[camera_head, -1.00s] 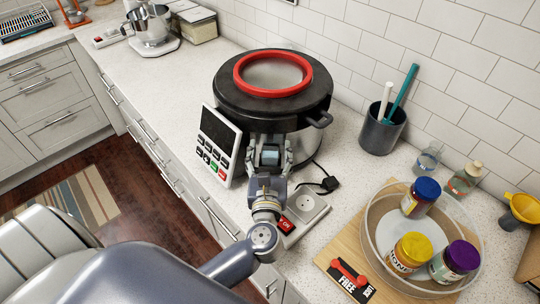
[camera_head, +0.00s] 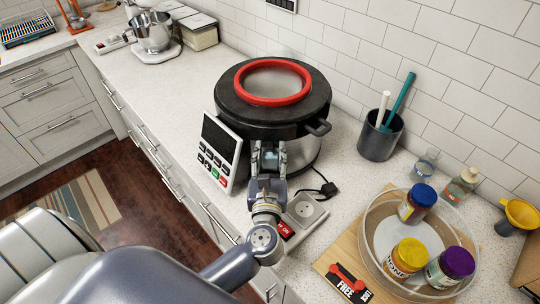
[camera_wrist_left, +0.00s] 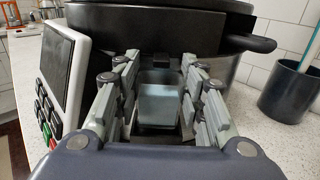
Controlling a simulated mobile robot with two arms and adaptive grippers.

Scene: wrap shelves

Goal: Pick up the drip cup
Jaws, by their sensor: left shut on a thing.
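The drip cup (camera_wrist_left: 160,106) is a small, pale blue-grey, translucent box at the front of the black-lidded cooker (camera_head: 265,128). In the left wrist view it sits between the two fingers of my left gripper (camera_wrist_left: 162,100), which is shut on it. In the head view my left gripper (camera_head: 268,158) is at the cooker's front, beside its control panel, and the drip cup (camera_head: 269,164) shows only in part between the fingers. Whether the cup is still attached to the cooker cannot be told. My right gripper is not in view.
The cooker's tilted control panel (camera_head: 215,152) stands close to the left of my gripper. A socket strip (camera_head: 303,213) and black plug lie to the right. A clear round bowl (camera_head: 366,236) with several jars stands on a board at the right.

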